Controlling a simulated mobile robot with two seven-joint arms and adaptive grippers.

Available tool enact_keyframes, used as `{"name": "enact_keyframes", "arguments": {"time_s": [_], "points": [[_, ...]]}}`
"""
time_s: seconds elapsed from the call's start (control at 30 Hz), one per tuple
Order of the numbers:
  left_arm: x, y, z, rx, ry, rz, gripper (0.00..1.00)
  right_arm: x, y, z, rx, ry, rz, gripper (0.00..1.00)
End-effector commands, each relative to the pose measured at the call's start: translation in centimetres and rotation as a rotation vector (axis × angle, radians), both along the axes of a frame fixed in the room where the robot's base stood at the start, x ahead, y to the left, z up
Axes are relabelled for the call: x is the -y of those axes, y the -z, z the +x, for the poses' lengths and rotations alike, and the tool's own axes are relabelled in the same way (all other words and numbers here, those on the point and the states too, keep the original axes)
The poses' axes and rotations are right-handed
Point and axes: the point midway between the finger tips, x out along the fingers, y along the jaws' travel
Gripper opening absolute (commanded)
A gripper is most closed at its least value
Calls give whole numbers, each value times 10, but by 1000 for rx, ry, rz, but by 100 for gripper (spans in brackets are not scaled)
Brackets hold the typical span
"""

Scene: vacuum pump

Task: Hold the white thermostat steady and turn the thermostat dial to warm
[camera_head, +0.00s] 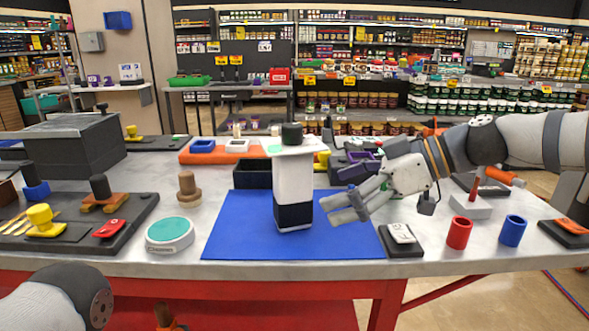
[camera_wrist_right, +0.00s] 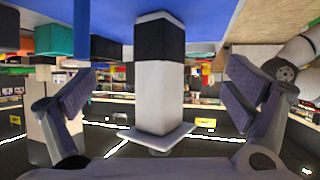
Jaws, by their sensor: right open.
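A tall white block with a black base (camera_head: 294,190) stands upright on the blue mat (camera_head: 240,235). A white plate and a dark round knob (camera_head: 292,134) top it. It looks like the thermostat with its dial, but no markings can be read. My right gripper (camera_head: 342,203) is open just right of the block, apart from it in the head view. In the right wrist view, the block (camera_wrist_right: 160,90) appears upside down, framed between the spread fingers, with nothing gripped.
A white round device with a teal top (camera_head: 170,229) sits left of the mat. A black pad with a white item (camera_head: 401,238), a red cup (camera_head: 459,232) and a blue cup (camera_head: 512,230) stand to the right. The mat's front is clear.

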Motion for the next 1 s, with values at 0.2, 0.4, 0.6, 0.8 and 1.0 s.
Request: {"name": "enact_keyframes", "arguments": {"time_s": [0.2,0.4,0.6,0.8,1.0], "points": [[0,17,-16,-53,2,1,48,-36,30,11,-12,-2,-1,96],[0,27,-24,-80,3,0,48,-59,42,19,-10,-1,0,96],[0,29,-26,-85,3,1,48,-67,42,21,-6,1,1,96],[0,29,-25,-84,4,1,48,-67,40,21,-5,2,0,96],[0,29,-25,-84,4,1,48,-67,41,21,-5,1,1,51]]}}
